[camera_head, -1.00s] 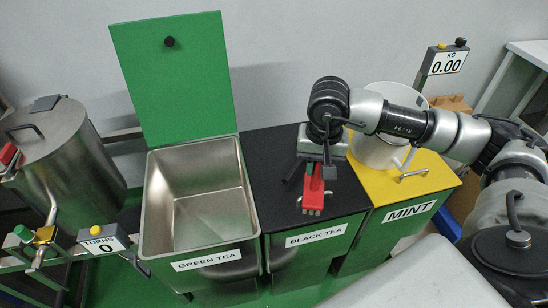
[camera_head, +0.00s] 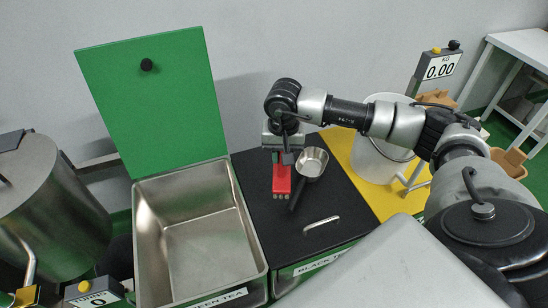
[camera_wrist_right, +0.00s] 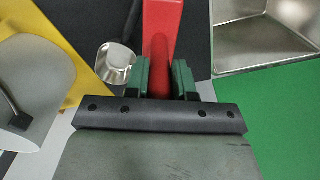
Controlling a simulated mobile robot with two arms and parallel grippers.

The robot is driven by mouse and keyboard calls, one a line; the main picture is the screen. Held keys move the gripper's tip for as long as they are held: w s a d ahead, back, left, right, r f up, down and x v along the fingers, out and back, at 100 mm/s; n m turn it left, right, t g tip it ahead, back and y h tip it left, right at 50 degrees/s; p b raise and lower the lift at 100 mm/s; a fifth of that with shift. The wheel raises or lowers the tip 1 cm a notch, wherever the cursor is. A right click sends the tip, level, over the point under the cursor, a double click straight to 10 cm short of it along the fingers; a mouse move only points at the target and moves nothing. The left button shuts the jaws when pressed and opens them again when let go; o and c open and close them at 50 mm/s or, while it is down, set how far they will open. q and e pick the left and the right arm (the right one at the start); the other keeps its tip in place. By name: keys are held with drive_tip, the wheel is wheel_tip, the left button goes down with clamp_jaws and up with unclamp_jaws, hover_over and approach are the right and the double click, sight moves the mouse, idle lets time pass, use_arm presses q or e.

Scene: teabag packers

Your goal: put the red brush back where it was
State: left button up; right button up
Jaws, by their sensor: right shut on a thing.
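The red brush (camera_head: 282,180) is in my right gripper (camera_head: 283,157), over the black lid of the black tea bin (camera_head: 272,223). In the right wrist view the gripper (camera_wrist_right: 160,80) is shut on the red brush (camera_wrist_right: 162,25), its green fingers on both sides of the handle. The brush points down toward the lid in the head view; I cannot tell whether it touches it. My left gripper is not in view.
A metal scoop (camera_head: 312,161) with a dark handle lies on the black lid beside the brush. The open, empty green tea bin (camera_head: 205,245) is to the left. A white bucket (camera_head: 380,155) stands on the yellow mint lid (camera_head: 345,150) to the right.

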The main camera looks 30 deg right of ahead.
drive_tip(key=w+f, duration=0.2)
drive_tip(key=w, duration=0.1)
drive_tip(key=w+d+f+p, duration=0.1)
drive_tip(key=w, duration=0.1)
drive_tip(key=shift+w+d+f, duration=0.1)
drive_tip(key=shift+w+f, duration=0.05)
drive_tip(key=shift+w, duration=0.05)
drive_tip(key=shift+f, duration=0.1)
wheel_tip(320, 180, down, 3)
drive_tip(key=shift+f+p, duration=0.1)
drive_tip(key=shift+p, duration=0.65)
drive_tip(key=shift+f, duration=0.4)
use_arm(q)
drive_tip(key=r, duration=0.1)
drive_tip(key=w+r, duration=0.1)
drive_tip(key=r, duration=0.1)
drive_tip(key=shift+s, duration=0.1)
